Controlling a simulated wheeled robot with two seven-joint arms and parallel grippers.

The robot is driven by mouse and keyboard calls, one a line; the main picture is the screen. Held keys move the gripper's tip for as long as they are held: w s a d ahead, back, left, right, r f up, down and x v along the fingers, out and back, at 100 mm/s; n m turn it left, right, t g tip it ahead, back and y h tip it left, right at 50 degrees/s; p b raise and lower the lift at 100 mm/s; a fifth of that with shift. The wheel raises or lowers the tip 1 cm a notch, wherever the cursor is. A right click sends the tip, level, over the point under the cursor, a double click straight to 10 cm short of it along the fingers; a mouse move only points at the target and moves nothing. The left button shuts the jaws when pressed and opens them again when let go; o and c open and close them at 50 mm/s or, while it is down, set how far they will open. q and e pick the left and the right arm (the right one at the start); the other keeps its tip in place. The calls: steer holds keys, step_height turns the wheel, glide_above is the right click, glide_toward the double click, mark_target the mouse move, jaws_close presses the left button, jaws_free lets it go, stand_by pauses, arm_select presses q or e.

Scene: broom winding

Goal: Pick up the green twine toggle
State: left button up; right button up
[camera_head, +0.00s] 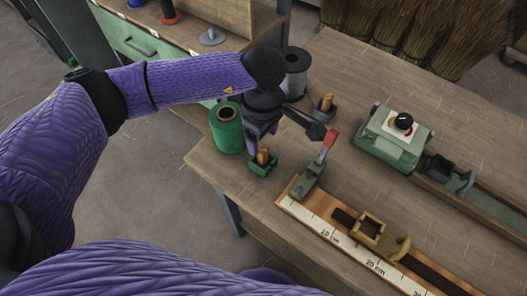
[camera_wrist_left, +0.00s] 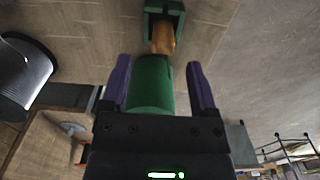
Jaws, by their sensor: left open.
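The green twine toggle (camera_head: 263,155) is a small wooden peg in a green holder (camera_head: 262,169) near the table's left edge. It also shows in the left wrist view (camera_wrist_left: 163,38), just beyond the fingertips. The green twine spool (camera_head: 226,132) stands beside it, and in the left wrist view its green side (camera_wrist_left: 151,88) appears between the fingers. My left gripper (camera_head: 262,142) points down just above the toggle. It is open, with its fingers (camera_wrist_left: 158,66) spread apart and nothing held. My right gripper is not in view.
A grey spool (camera_head: 297,65) and a second wooden toggle (camera_head: 326,103) stand behind. A red-handled clamp (camera_head: 316,172) on a ruler board (camera_head: 340,240) is close on the right. A green control box (camera_head: 394,140) stands farther right.

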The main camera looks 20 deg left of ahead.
mark_target(263, 149)
arm_select(q)
steer(key=f, duration=0.3)
steer(key=f+b, duration=0.1)
steer(key=f, duration=0.2)
steer(key=shift+s, duration=0.2)
steer(key=shift+r, duration=0.15)
jaws_close()
